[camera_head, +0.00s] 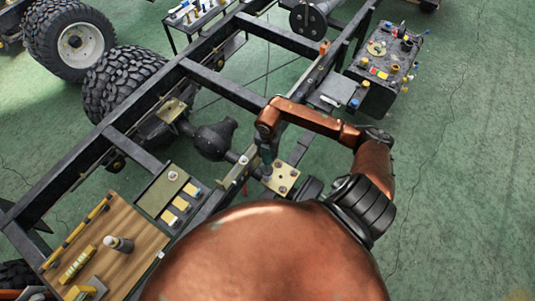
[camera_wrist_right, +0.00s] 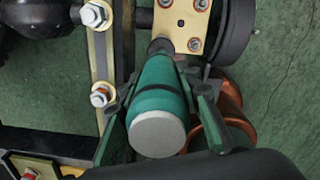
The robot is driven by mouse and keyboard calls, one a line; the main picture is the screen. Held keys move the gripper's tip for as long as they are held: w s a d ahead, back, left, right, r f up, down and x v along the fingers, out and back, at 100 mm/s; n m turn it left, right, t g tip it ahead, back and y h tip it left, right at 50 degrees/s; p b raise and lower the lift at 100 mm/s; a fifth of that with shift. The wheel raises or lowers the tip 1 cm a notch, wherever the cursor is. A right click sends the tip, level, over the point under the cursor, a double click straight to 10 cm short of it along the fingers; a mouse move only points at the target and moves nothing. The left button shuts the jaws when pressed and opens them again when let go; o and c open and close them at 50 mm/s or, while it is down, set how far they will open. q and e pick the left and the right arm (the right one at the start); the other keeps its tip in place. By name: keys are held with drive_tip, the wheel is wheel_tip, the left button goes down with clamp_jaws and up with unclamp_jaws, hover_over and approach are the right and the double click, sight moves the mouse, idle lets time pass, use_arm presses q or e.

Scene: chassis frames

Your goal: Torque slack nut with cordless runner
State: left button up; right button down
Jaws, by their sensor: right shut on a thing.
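My right gripper (camera_head: 267,152) is shut on the cordless runner (camera_wrist_right: 156,115), a teal cylinder with a dark band and a grey end cap. Its dark nose (camera_wrist_right: 160,46) points at the near-left corner of a cream plate (camera_wrist_right: 183,12) in the wrist view. The nose covers that corner, so I cannot tell whether it sits on a nut. Other nuts (camera_wrist_right: 194,44) show on the plate. The plate also shows in the head view (camera_head: 283,178), by the chassis rail. I cannot tell which nut is slack. My left gripper is out of view.
A chassis rail (camera_head: 230,88) runs beside my right arm. Two larger nuts on a strip (camera_wrist_right: 102,95) stand left of the runner. A wooden board (camera_head: 140,235) with parts lies at lower left. A dark cart (camera_head: 378,95) with small items stands at upper right. Green floor is clear at right.

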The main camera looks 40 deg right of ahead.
drive_tip(key=shift+f+b, duration=0.6)
drive_tip(key=shift+f, duration=0.4)
idle(1.6)
drive_tip(key=shift+r, duration=0.1)
idle(1.0)
drive_tip(key=shift+r+p, duration=0.3)
drive_tip(key=shift+p, duration=0.15)
drive_tip(key=shift+r+p, duration=0.95)
drive_tip(key=shift+r, duration=0.25)
wheel_tip(320, 180, up, 5)
drive_tip(key=p, duration=0.3)
drive_tip(key=shift+p, duration=0.35)
